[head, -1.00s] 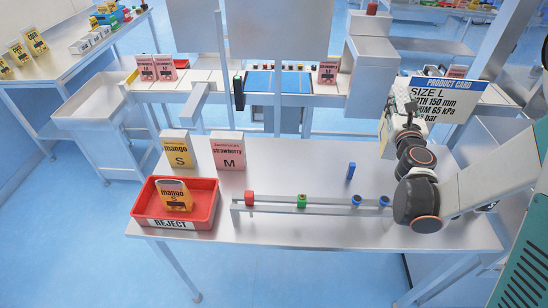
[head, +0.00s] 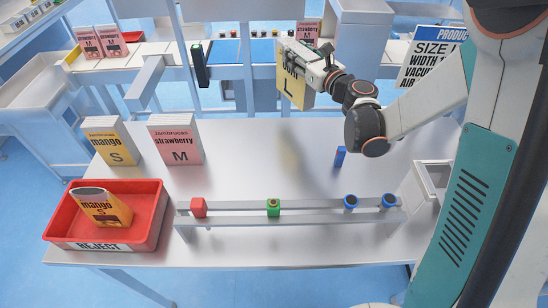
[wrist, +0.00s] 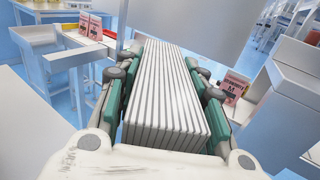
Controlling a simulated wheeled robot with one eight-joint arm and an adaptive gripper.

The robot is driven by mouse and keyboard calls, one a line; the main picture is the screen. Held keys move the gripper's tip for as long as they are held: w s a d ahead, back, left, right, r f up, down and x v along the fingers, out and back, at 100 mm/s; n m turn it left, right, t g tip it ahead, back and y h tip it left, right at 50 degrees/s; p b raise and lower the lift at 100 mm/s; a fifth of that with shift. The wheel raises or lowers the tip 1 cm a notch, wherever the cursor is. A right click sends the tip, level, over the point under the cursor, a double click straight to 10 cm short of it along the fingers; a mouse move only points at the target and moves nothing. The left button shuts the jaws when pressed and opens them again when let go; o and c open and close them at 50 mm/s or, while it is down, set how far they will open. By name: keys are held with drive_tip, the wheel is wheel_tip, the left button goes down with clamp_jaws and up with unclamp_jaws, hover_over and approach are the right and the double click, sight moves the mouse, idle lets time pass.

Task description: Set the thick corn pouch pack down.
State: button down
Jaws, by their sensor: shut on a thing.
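The thick corn pouch pack (head: 292,90) is yellow with a large "L". My gripper (head: 306,62) is shut on it and holds it up above the back part of the steel table (head: 245,180), with no contact with the table. In the wrist view the pack (wrist: 168,98) shows as a stack of several white pouch edges, clamped between the two green-padded jaws. A dim yellowish reflection of it lies on the bare tabletop below.
A yellow mango S pack (head: 112,143) and a pink strawberry M pack (head: 176,140) stand at the table's back left. A red reject tray (head: 150,215) holds a mango pouch (head: 101,207). A rail with coloured blocks (head: 290,221) runs along the front; a small blue block (head: 340,156) stands right of centre. The middle is clear.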

drive_tip(key=s+a+r+n+g+y, duration=0.4)
drive_tip(key=s+n+g+y, duration=0.15)
drive_tip(key=s+g, duration=0.25)
drive_tip(key=s+a+r+n+g+y, duration=0.35)
drive_tip(key=s+r+n+g, duration=0.2)
drive_tip(key=s+g, duration=0.2)
wheel_tip(320, 180, down, 20)
drive_tip(key=b, duration=0.7)
drive_tip(key=shift+s+d+n, duration=0.2)
drive_tip(key=shift+n, duration=0.2)
drive_tip(key=shift+f, duration=0.15)
drive_tip(key=shift+f+b, duration=0.1)
drive_tip(key=shift+b, duration=0.25)
drive_tip(key=c, duration=1)
unclamp_jaws()
drive_tip(key=shift+c, duration=0.2)
drive_tip(key=d+p, duration=0.2)
drive_tip(key=d, duration=0.5)
drive_tip(key=shift+d+p, duration=0.25)
drive_tip(key=shift+p, duration=0.05)
